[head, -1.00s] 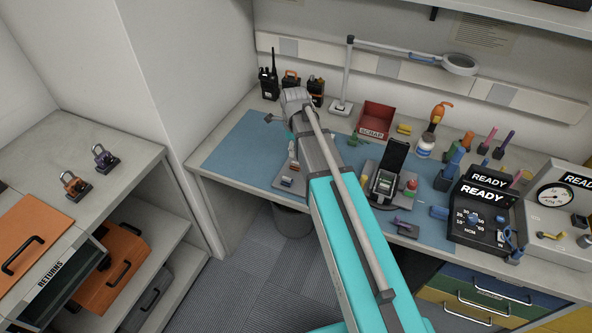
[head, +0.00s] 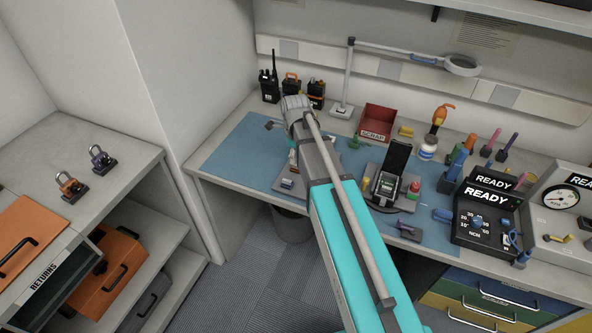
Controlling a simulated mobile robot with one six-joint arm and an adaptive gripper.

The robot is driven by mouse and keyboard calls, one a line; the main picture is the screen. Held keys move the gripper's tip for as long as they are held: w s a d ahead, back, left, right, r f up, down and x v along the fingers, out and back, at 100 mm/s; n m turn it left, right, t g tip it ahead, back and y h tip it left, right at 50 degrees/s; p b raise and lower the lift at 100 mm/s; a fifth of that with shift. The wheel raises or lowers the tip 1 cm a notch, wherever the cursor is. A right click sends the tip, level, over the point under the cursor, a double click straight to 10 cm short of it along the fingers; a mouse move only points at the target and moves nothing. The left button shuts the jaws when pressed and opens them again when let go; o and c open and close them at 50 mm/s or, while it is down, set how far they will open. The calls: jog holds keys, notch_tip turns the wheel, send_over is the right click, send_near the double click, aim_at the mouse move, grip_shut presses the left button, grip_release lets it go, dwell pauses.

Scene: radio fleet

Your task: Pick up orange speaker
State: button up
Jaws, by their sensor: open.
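I cannot make out for certain which thing is the orange speaker. A small dark unit with an orange top (head: 291,82) stands at the back left of the bench, between a black radio with an antenna (head: 269,88) and another dark unit with orange on top (head: 316,93). My gripper (head: 273,125) shows only in part, over the left of the blue mat (head: 235,150), in front of these units. It is open, with nothing seen in it. My wrist and forearm hide part of the mat and bench behind them.
A red scrap bin (head: 378,122), a magnifier lamp (head: 345,80) and a black-lidded device (head: 390,180) stand right of my arm. Testers (head: 486,215) crowd the right end. A shelf unit (head: 120,140) stands left. The mat's left part is clear.

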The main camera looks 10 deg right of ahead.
aim_at(296, 165)
jog(key=shift+f+b, duration=1.85)
jog(key=shift+f, duration=0.3)
jog(key=shift+c, duration=0.2)
grip_shut()
